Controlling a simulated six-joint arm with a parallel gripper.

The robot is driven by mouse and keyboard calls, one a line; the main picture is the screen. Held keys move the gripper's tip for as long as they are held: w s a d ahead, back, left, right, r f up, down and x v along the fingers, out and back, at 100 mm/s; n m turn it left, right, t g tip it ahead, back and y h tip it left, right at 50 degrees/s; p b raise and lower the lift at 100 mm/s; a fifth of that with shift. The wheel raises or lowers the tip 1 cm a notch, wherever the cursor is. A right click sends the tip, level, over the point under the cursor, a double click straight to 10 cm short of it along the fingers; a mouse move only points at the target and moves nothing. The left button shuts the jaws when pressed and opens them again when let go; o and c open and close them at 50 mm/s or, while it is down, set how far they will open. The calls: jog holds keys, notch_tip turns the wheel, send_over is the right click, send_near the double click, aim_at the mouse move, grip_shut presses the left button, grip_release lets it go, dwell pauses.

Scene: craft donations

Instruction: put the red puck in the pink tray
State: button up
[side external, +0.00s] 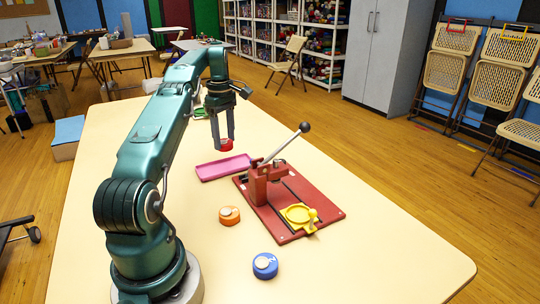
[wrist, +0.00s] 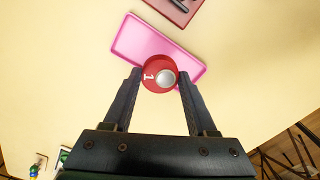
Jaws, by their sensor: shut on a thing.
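The red puck (wrist: 151,82) is round, with a pale disc and a white "1" on its top. My gripper (side external: 224,144) is shut on the puck, which also shows between the fingertips in the side view (side external: 226,146). The puck is held above the table, near the pink tray (side external: 210,171). The tray is shallow and rectangular, and its visible inside is empty. In the wrist view the puck overlaps the near edge of the tray (wrist: 135,45) and hides part of it.
An orange puck (side external: 229,216) and a blue puck (side external: 265,266) stand nearer. The right front of the table (side external: 400,260) is clear.

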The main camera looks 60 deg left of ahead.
jog(key=shift+s+a+f, duration=0.15)
jog(key=shift+s+f, duration=0.05)
jog(key=shift+f, duration=1.95)
jog(key=shift+f, duration=0.15)
jog(key=shift+f, duration=0.7)
jog(key=o, duration=1.2)
jog(key=shift+o, duration=0.2)
